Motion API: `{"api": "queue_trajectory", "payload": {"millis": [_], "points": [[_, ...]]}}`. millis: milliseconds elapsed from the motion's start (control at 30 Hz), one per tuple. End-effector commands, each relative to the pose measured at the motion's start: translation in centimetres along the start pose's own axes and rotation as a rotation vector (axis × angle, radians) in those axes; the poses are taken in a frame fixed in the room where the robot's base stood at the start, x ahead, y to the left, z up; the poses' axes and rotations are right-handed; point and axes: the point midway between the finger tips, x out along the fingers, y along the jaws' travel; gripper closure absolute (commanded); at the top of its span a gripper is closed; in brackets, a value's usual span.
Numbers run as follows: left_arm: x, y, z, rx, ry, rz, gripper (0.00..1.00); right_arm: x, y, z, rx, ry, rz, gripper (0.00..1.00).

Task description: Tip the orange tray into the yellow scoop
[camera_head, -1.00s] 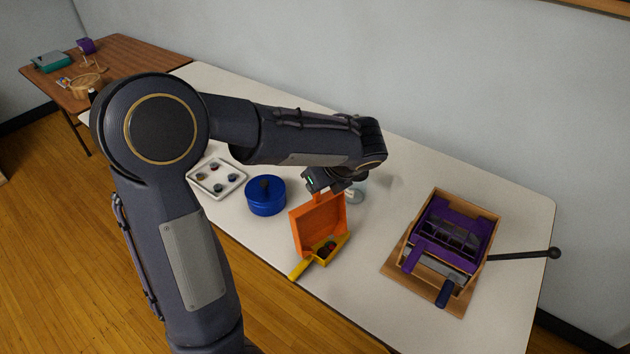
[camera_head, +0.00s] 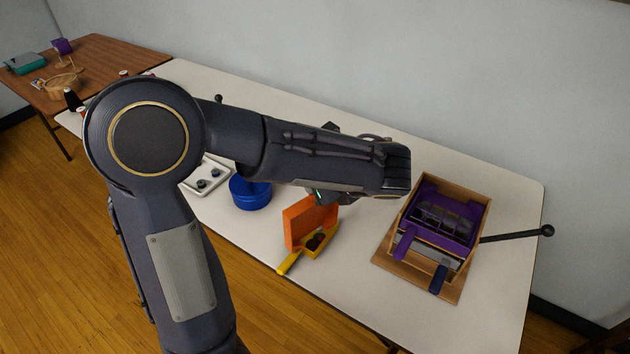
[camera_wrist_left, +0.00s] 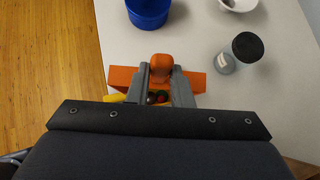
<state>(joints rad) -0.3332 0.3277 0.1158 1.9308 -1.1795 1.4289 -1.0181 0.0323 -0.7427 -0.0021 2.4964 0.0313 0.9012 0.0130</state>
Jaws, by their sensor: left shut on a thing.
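My left gripper (camera_head: 326,198) is shut on the grip of the orange tray (camera_head: 297,224); my wrist partly hides this in the head view. In the left wrist view the orange grip (camera_wrist_left: 161,66) sits between the two fingers. The tray is tipped steeply, nearly on edge, with its low side at the yellow scoop (camera_head: 324,252). The scoop lies on the table near the front edge, its handle toward the lower left. Small dark and reddish pieces (camera_head: 316,240) lie in the scoop. Whether any remain in the tray is hidden. My right gripper is not seen.
A blue pot (camera_head: 250,193) and a white tray with small pieces (camera_head: 201,184) stand to the left. A wooden box with purple parts (camera_head: 443,222) and a long lever is at the right. A dark-topped jar (camera_wrist_left: 225,62) stands near the gripper.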

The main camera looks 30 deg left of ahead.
Motion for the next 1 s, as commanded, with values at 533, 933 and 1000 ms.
{"api": "queue_trajectory", "payload": {"millis": [533, 933, 1000], "points": [[-1.4, 0.0, -2.1, 0.002, -0.118, -0.003, 1.00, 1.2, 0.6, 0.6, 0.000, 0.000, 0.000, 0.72], [-1.8, 0.0, -2.3, -0.001, -0.138, -0.003, 1.00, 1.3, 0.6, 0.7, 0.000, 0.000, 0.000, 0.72], [-1.7, 0.0, -2.3, -0.001, -0.138, -0.003, 1.00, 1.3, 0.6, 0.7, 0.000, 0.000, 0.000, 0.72]]}}
